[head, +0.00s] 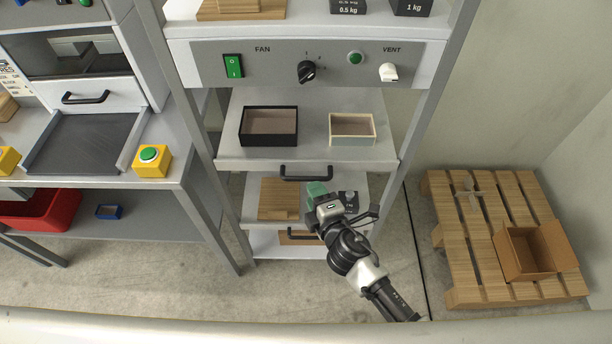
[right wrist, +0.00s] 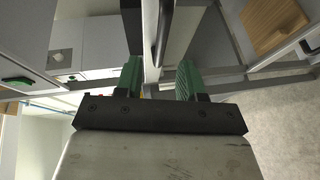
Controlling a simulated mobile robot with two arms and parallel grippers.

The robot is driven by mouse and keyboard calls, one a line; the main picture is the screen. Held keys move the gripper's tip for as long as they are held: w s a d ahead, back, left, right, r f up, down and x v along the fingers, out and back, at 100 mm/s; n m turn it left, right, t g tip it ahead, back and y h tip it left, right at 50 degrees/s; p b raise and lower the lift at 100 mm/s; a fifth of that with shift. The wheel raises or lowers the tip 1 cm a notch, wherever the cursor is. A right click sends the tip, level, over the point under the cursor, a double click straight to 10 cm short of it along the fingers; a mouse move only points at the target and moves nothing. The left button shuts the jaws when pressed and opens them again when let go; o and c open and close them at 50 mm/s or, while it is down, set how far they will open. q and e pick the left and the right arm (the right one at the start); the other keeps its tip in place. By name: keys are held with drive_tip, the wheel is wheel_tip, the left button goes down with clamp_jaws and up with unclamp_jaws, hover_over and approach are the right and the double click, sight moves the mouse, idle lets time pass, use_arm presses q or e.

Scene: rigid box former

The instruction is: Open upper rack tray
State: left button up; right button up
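The upper rack tray (head: 228,158) is a grey shelf-like tray with a black bar handle (head: 306,176) on its front edge. It carries a black-rimmed box (head: 268,126) and a cream-rimmed box (head: 352,128). My right gripper (head: 318,188) is just below and slightly right of that handle. In the right wrist view the green fingers of my right gripper (right wrist: 160,78) are apart. A black handle (right wrist: 163,32) and a pale panel edge show between and beyond them; I cannot tell whether they touch. My left gripper is not in view.
A lower tray with a wooden block (head: 278,197) and a handle (head: 301,236) sits beneath. A control panel (head: 310,62) is above. A bench with a yellow button box (head: 152,161) stands left. A pallet (head: 475,215) with an open carton (head: 527,252) lies right.

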sight(306, 178)
drive_tip(key=x, duration=0.6)
drive_tip(key=shift+w+f+b, duration=0.15)
drive_tip(key=shift+w+b, duration=0.05)
drive_tip(key=shift+b, duration=0.1)
drive_tip(key=shift+c, duration=0.3)
clamp_jaws()
